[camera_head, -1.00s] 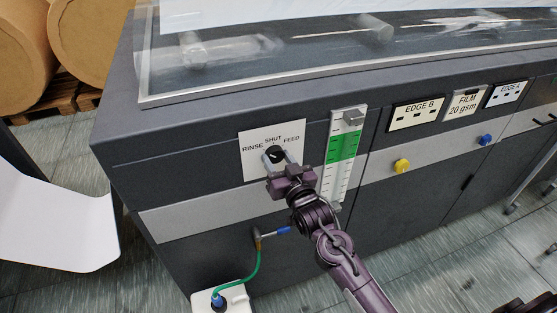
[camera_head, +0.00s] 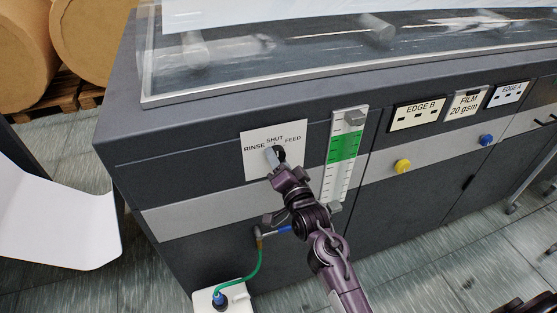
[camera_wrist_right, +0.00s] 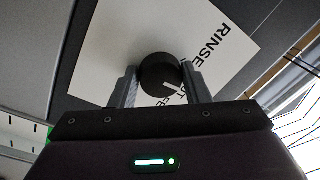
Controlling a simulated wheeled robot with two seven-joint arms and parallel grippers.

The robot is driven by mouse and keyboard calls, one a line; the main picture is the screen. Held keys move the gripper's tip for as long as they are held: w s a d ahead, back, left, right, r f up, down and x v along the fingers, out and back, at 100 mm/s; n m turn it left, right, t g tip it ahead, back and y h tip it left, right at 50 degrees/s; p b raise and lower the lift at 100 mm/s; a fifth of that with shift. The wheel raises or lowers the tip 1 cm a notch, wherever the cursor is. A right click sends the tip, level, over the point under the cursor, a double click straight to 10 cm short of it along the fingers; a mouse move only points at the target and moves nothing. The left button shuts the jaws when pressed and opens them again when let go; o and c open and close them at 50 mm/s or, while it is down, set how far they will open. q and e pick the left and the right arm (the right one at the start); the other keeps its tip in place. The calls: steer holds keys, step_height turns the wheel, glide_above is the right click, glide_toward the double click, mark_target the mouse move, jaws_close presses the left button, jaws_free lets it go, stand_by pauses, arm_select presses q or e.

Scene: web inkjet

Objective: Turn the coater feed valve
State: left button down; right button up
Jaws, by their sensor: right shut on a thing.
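The feed valve is a round black knob (camera_head: 281,152) on a white plate (camera_head: 255,163) lettered RINSE, SHUT and FEED, on the front of a dark grey machine. My right gripper (camera_head: 276,158) is shut on the knob, rolled over at an angle. In the right wrist view the knob (camera_wrist_right: 159,73) sits between the two fingers of the right gripper (camera_wrist_right: 160,85). A white line on the knob points down and right there, towards the partly hidden SHUT lettering. FEED is mostly covered by the gripper body in that view. My left gripper is not in view.
A green and white level gauge (camera_head: 345,145) stands close right of the plate. A yellow knob (camera_head: 402,166) and a blue knob (camera_head: 486,140) are farther right. Below, a green hose (camera_head: 258,264) runs to a white container (camera_head: 236,299). Brown rolls (camera_head: 98,45) stand at the upper left.

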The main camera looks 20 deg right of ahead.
steer(key=shift+m, duration=0.4)
steer(key=o, duration=1)
steer(key=shift+c, duration=0.2)
steer(key=s+b, duration=0.2)
steer(key=s, duration=0.5)
steer(key=shift+s+d+f, duration=0.25)
steer(key=shift+s+d, duration=0.05)
steer(key=shift+s, duration=0.05)
